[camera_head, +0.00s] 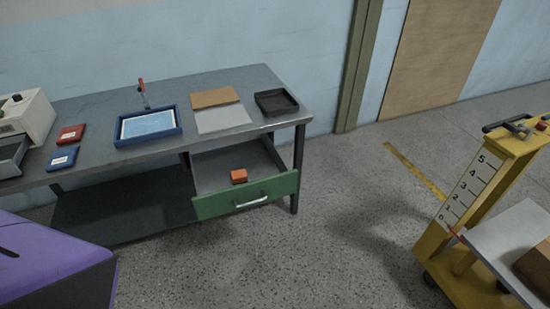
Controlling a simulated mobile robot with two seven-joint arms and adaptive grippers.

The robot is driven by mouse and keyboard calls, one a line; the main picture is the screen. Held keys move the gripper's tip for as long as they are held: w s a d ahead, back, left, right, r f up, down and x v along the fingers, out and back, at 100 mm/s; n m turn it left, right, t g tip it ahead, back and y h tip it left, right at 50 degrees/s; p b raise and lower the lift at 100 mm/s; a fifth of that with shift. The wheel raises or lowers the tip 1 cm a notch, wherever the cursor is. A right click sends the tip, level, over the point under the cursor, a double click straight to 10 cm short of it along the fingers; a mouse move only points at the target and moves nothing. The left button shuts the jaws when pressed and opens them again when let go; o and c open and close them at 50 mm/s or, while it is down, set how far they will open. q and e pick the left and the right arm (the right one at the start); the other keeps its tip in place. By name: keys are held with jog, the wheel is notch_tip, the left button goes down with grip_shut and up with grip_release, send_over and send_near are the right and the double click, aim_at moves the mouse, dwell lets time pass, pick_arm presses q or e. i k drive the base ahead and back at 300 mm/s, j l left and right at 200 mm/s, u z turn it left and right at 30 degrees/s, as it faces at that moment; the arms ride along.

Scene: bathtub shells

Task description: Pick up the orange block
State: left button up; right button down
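A small orange block (239,176) lies in an open drawer with a green front (245,196), close behind that front. The drawer sticks out from under the right part of a grey workbench (95,115). The block is unobstructed from above in this view. Neither of my grippers shows in the head view.
On the bench are a blue tray (177,130), a brown board (214,97), a black tray (276,103), and red (70,134) and blue (62,159) flat items. A yellow lift cart (465,200) stands at right, a purple object (50,265) at lower left. Speckled floor (300,260) between is clear.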

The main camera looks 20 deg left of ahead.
aim_at(238, 177)
jog(key=u, duration=1.2)
